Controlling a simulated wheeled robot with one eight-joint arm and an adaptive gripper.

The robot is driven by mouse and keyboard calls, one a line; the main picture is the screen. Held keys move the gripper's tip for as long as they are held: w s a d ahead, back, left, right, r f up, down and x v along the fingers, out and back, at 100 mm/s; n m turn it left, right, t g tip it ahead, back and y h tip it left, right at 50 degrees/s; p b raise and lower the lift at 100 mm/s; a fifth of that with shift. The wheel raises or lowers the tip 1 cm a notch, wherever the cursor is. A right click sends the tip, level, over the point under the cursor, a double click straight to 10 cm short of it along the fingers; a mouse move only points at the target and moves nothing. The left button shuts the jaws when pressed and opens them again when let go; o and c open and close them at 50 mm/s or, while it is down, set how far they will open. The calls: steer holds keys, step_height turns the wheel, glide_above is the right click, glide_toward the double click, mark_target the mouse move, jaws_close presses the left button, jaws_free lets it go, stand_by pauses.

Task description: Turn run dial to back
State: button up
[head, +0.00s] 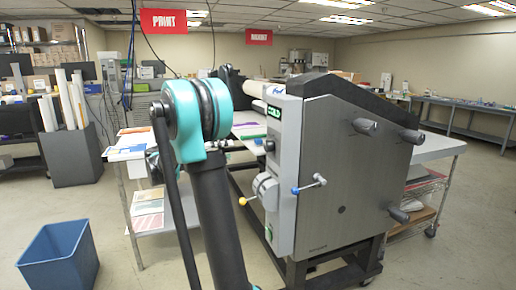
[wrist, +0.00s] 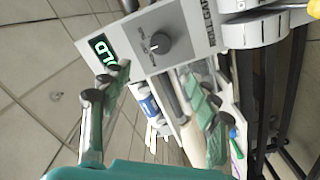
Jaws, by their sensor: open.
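In the head view the dial (head: 268,146) is a small dark knob below the green display. My gripper (wrist: 160,80) is open and empty in the wrist view, its two fingers spread on either side below the dial, apart from it. In the head view my arm covers part of the machine and I cannot make out the gripper clearly.

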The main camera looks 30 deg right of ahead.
mark_target(265, 146)
steer(key=x, duration=1.6)
steer(key=c, duration=1.2)
